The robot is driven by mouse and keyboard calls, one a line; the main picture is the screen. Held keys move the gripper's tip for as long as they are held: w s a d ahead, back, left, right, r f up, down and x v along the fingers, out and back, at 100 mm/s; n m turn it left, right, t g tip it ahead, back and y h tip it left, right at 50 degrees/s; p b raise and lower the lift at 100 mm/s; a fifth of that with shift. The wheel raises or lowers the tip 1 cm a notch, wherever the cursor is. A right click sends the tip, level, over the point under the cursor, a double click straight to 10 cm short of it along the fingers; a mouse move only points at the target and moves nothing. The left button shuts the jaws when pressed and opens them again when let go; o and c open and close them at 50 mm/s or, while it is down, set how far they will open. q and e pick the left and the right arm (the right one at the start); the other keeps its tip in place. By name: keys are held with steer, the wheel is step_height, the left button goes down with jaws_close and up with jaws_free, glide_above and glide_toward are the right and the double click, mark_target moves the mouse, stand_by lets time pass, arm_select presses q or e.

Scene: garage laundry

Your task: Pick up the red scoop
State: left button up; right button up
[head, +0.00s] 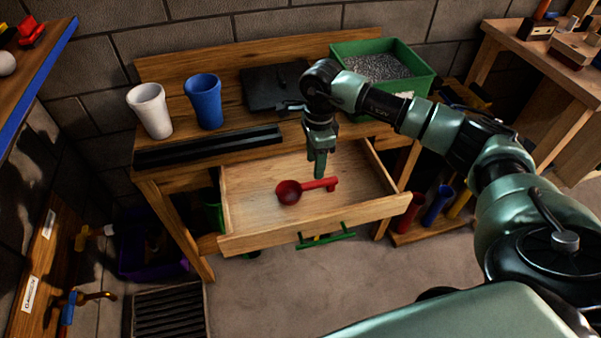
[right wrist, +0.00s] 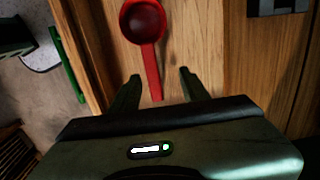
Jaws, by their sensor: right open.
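The red scoop (head: 290,191) lies in the open wooden drawer (head: 235,195), its round bowl to the left and its handle to the right. My right gripper (head: 319,172) points down over the drawer, just above the scoop's handle. In the right wrist view the scoop (right wrist: 152,60) has its bowl at the top and its handle reaching down between the two fingers of my open right gripper (right wrist: 159,80). The fingers stand apart on either side of the handle. My left gripper is not in view.
The drawer's front has a green handle (head: 326,236). On the workbench stand a white cup (head: 150,110), a blue cup (head: 203,101), a black flat case (head: 272,88) and a green bin (head: 416,75) of grey granules. The rest of the drawer is empty.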

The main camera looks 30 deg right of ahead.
mark_target(318, 182)
steer(key=f, duration=0.1)
steer(key=s+f, duration=0.1)
steer(key=f+p, duration=0.1)
steer(key=shift+s+d+f, duration=0.15)
steer(key=shift+s+f, duration=0.15)
steer(key=shift+f, duration=0.05)
step_height(318, 182, down, 3)
steer(key=shift+r+p, duration=0.15)
steer(key=shift+p, duration=0.15)
steer(key=shift+f, duration=0.35)
jaws_close()
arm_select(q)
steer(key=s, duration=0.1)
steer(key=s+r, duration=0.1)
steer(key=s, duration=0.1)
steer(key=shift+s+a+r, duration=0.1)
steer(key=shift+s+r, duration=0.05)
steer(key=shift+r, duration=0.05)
